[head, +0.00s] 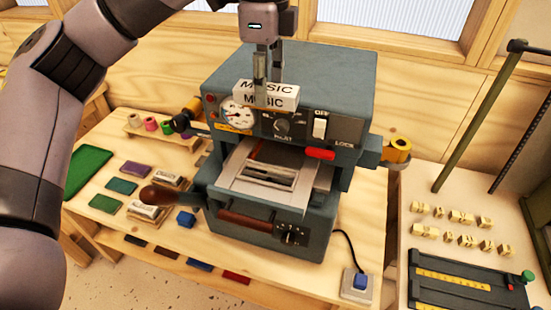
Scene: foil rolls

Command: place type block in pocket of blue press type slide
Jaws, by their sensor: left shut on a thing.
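My left gripper (267,86) points down and is shut on a white type block (286,97) with black "MUSIC" lettering. It holds the block up in front of the blue-grey press (228,75), above the slide. The block covers part of the press's control panel from my view. The type slide (250,186) sticks out of the press front, a pale plate with a slot-like pocket (270,172) in its middle. The block is well above the pocket and apart from it. My right gripper is not in view.
A gauge (238,113), a switch (320,127) and a red lever (320,153) are on the press front. A brown-knobbed handle (160,196) juts out left. Foil rolls (150,124) stand at left. Small letter pieces (455,216) lie on the right-hand table.

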